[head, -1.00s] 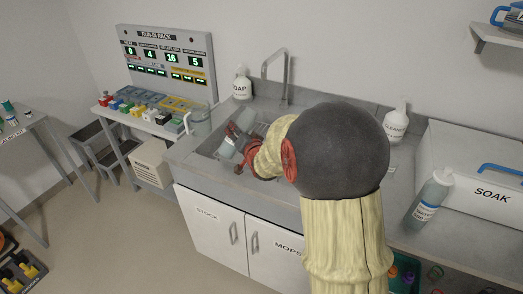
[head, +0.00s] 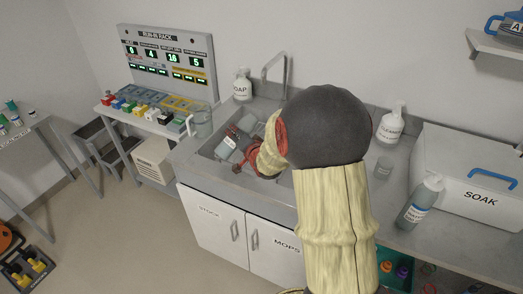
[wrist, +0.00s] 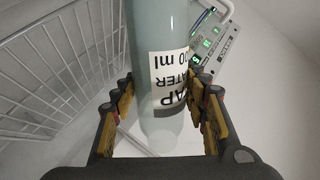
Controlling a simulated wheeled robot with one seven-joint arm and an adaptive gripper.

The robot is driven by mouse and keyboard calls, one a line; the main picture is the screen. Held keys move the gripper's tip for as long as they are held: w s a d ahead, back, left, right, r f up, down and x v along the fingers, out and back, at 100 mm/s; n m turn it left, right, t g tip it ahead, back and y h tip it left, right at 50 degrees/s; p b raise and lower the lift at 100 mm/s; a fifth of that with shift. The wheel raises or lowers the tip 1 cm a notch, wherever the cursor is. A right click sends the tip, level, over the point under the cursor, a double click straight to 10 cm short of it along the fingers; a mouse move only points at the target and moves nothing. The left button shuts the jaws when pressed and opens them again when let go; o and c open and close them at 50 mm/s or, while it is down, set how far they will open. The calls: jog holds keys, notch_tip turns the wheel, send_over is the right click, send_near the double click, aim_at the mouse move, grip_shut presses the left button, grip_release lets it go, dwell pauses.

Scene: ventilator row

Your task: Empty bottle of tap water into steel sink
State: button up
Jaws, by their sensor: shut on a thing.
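My gripper (head: 246,158) is over the steel sink (head: 208,151), partly hidden by my own arm. It is shut on a pale blue-green bottle (head: 229,146) with a white label, which looks tilted over the basin. In the wrist view the bottle (wrist: 158,28) lies between the finger pads, and its tap water label (wrist: 172,75) reads upside down. The bottle's mouth cannot be made out, and I cannot tell how much water is inside.
A tap (head: 282,72) and a soap bottle (head: 243,87) stand behind the sink.

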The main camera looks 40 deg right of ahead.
jog(key=shift+a+m+y+p, duration=0.25)
jog(key=shift+m+p, duration=0.35)
jog(key=shift+p, duration=0.65)
jog(key=shift+f+m+y+p, duration=0.55)
jog(key=shift+f+m+p, duration=0.05)
jog(key=shift+f+p, duration=0.2)
jog(key=shift+d+f+m+y+p, duration=0.3)
jog(key=shift+d+f+m+p, duration=0.25)
jog(key=shift+f, duration=0.2)
dwell(0.4)
jog(key=shift+d+f+m+y+p, duration=0.15)
jog(key=shift+f+m+y+p, duration=0.55)
jog(key=shift+p, duration=1.1)
dwell(3.0)
